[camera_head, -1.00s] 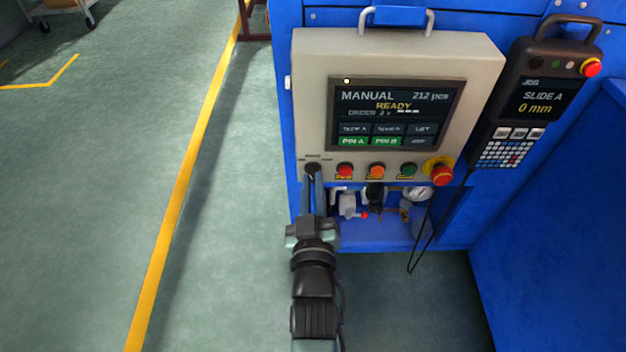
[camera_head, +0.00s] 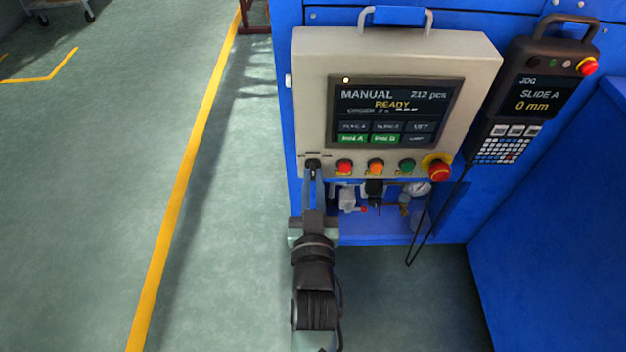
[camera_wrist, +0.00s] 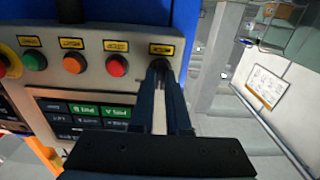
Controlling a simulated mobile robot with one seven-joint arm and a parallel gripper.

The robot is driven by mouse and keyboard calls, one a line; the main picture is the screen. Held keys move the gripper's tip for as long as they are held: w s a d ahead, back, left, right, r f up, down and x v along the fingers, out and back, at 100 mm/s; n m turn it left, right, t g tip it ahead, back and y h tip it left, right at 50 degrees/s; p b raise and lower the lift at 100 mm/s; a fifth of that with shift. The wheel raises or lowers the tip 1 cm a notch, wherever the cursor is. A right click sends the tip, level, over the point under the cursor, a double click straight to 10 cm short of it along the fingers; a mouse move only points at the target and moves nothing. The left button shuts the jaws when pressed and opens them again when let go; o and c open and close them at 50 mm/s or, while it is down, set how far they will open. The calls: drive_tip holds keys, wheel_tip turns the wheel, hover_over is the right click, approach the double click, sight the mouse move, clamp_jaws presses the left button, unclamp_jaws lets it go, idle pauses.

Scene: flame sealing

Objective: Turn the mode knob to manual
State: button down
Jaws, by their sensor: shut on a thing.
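The mode knob (camera_head: 313,163) is a small black knob at the lower left of the beige control panel (camera_head: 311,100). My gripper (camera_head: 313,172) reaches it from below, its two fingers shut on the knob. In the wrist view, which is upside down, the fingertips of my gripper (camera_wrist: 161,66) meet just under a yellow label (camera_wrist: 162,49). The knob is mostly hidden between the fingers, so its pointer cannot be read. The panel screen (camera_head: 393,110) shows "MANUAL" and "READY".
Right of the knob sit red (camera_head: 344,166), orange (camera_head: 376,166) and green (camera_head: 407,166) buttons and a red emergency stop (camera_head: 439,169). A gauge (camera_head: 417,188) and fittings are below. A jog pendant (camera_head: 530,90) hangs at right. Open floor lies left.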

drive_tip(key=c, duration=0.9)
unclamp_jaws()
drive_tip(key=shift+s, duration=0.1)
drive_tip(key=s+p, duration=0.3)
drive_tip(key=s, duration=0.9)
drive_tip(key=shift+s, duration=0.4)
